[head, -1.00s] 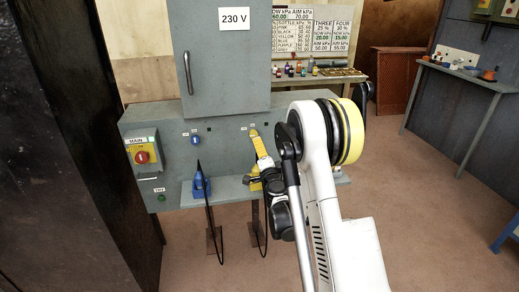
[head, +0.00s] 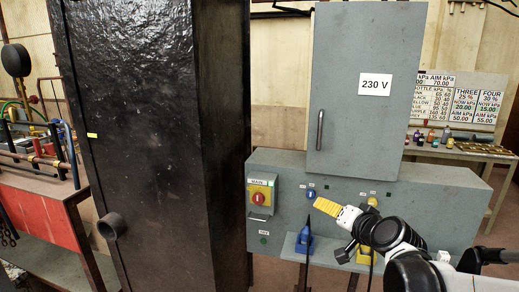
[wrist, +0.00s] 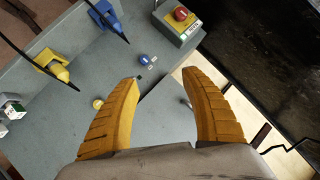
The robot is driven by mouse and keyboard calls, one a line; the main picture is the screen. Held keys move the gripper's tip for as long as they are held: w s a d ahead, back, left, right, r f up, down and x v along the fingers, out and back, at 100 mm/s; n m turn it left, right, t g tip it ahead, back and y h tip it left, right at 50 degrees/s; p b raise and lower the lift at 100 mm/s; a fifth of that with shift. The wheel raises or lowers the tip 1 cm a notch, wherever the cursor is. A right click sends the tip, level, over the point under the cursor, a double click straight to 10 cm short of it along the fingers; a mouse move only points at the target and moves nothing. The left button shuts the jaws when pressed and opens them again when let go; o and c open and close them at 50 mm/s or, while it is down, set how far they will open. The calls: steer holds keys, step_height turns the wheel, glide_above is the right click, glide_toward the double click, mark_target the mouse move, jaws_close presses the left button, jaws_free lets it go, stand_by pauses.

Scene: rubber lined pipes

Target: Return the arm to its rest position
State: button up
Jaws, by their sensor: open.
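My gripper (head: 327,207) has yellow ribbed fingers and is raised in front of the grey control box, pointing left. In the wrist view my gripper (wrist: 167,90) shows two fingers spread wide with nothing between them. My white and black arm comes in from the lower right of the head view. The grey control box (head: 450,200) carries the red MAIN switch (head: 258,198) on a yellow plate and a blue knob (head: 310,193). The MAIN switch also shows in the wrist view (wrist: 181,14).
A blue tool (head: 304,240) and a yellow tool (head: 365,256) sit at the box's front shelf. The 230 V cabinet (head: 350,130) stands above. A tall black column (head: 140,130) stands left. A bench with bottles (head: 430,140) is behind right, and a red bench (head: 35,215) with pipes is far left.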

steer(key=s+f+n+g+h, duration=0.1)
steer(key=s+f+n+g, duration=0.1)
steer(key=s, duration=1.1)
steer(key=s+f+n+g+h, duration=0.1)
steer(key=s+f+n+g, duration=0.2)
steer(key=s, duration=1)
steer(key=shift+s+a+f+g+h, duration=0.25)
steer(key=shift+f+g+h, duration=0.15)
steer(key=shift+f+g, duration=0.45)
